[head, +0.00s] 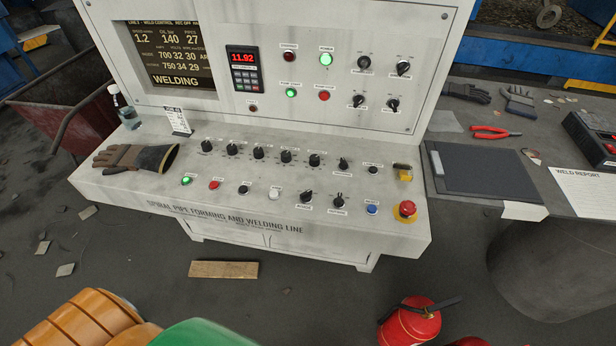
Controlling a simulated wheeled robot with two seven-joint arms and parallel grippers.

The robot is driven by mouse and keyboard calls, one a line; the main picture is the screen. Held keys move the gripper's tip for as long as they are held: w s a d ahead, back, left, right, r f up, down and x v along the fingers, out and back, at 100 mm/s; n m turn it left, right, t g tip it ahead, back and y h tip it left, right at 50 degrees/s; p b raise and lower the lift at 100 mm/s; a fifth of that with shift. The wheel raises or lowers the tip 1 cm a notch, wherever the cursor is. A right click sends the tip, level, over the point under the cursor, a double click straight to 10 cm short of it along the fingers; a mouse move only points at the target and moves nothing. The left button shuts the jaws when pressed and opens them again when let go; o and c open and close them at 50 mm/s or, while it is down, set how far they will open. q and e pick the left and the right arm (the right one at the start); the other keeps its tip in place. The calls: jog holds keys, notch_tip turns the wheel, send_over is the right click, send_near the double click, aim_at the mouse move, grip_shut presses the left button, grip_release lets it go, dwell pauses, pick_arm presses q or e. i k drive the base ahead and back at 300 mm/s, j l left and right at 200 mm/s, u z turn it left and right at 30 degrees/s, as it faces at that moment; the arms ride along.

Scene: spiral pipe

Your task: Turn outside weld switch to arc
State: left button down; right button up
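The sloped desk of the grey-white control console (330,238) carries several black knobs. Two black selector knobs sit in its lower row, a left one (305,196) and a right one (338,200), each with a small white label below. More black selectors are on the upright panel, such as the upper right one (403,68) and the lower right one (392,104). The labels are too small to read, so I cannot tell which is the outside weld switch or its setting. Neither of my grippers is in view.
A red emergency stop (406,209) is at the desk's right end. A side table (464,210) with pliers adjoins on the right. A fire extinguisher (410,322) stands in front, right of a wood block (223,269).

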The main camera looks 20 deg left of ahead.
aim_at(338, 202)
jog(key=k+j+z, duration=0.1)
jog(key=j+z, duration=0.25)
jog(key=k+j+z, duration=0.1)
jog(key=j+z, duration=0.25)
